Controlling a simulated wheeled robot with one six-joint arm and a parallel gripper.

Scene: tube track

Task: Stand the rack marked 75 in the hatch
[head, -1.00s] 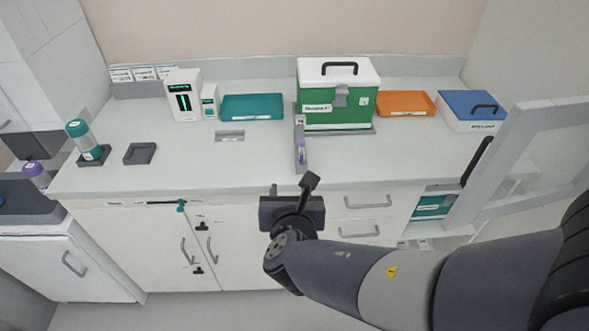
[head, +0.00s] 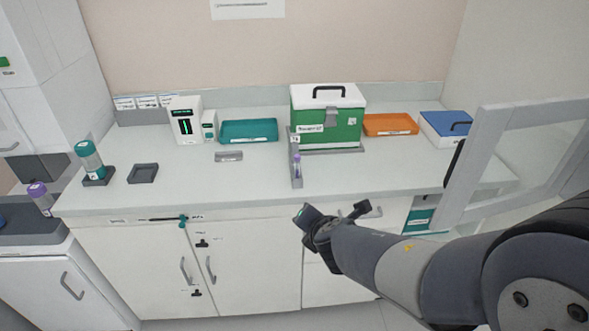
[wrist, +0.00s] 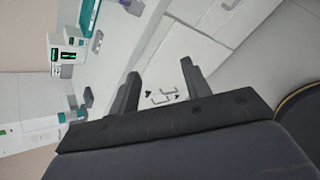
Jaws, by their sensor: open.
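A narrow grey rack (head: 296,178) stands on the counter in front of the green box, with a purple-capped tube in it. Its small label is too small to read, so I cannot tell whether it says 75. My gripper (head: 332,214) is open and empty, in front of the counter's front edge, below and right of the rack in the head view. In the wrist view its two fingers (wrist: 160,74) are apart with nothing between them. I cannot tell for sure which opening is the hatch; a glazed door (head: 515,150) stands open at the right.
A green box with white lid (head: 330,118), an orange tray (head: 390,125), a blue-lidded box (head: 447,128) and a teal tray (head: 248,131) line the back. A teal-capped bottle (head: 88,158) and an empty grey holder (head: 143,174) stand left. The front middle counter is clear.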

